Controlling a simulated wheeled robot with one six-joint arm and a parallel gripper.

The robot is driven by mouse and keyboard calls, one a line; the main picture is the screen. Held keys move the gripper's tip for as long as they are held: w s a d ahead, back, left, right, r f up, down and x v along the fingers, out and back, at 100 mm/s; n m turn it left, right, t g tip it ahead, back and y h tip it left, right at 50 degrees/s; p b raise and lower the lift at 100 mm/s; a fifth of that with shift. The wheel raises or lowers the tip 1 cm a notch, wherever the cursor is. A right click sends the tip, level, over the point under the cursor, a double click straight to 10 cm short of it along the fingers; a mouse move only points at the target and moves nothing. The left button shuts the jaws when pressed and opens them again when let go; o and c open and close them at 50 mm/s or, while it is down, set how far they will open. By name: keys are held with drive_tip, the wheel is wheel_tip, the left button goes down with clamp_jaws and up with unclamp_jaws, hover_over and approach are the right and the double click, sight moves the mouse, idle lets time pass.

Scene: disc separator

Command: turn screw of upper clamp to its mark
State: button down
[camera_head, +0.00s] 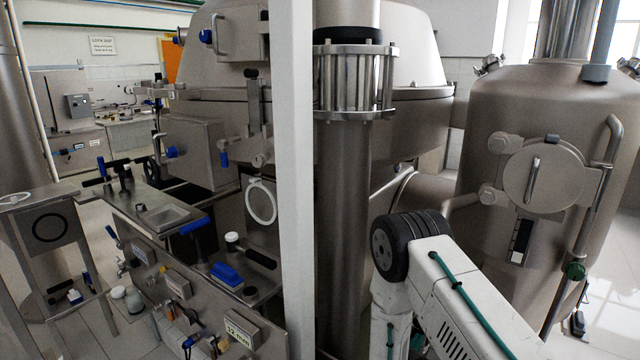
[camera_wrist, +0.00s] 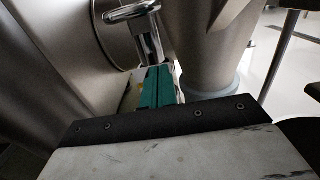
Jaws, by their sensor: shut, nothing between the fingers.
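My gripper (camera_wrist: 155,84) shows in the wrist view as narrow teal fingers just beyond the black-edged white housing. The fingers look shut, with nothing seen between them. A shiny metal part (camera_wrist: 148,38) with a rounded loop at its top stands right beyond the fingertips. I cannot tell whether it belongs to the upper clamp or whether the fingers touch it. No clamp screw or mark can be made out for sure. In the head view my white arm reaches in at the lower right, and the gripper is hidden there.
A large steel separator (camera_head: 420,118) fills the middle, with a vertical pipe (camera_head: 343,230) and a white post (camera_head: 291,200) in front. A steel tank (camera_head: 480,110) stands right. A bench (camera_head: 135,225) with blue-handled tools is lower left. Pale floor shows at the right.

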drive_tip(key=shift+v, duration=2.8)
drive_tip(key=w+a+f+n, duration=0.2)
drive_tip(key=a+f+n, duration=0.2)
drive_tip(key=n, duration=1.4)
drive_tip(key=x, duration=0.7)
drive_tip(key=shift+f, duration=0.25)
drive_tip(key=shift+s+d, duration=0.15)
drive_tip(key=shift+s, duration=0.05)
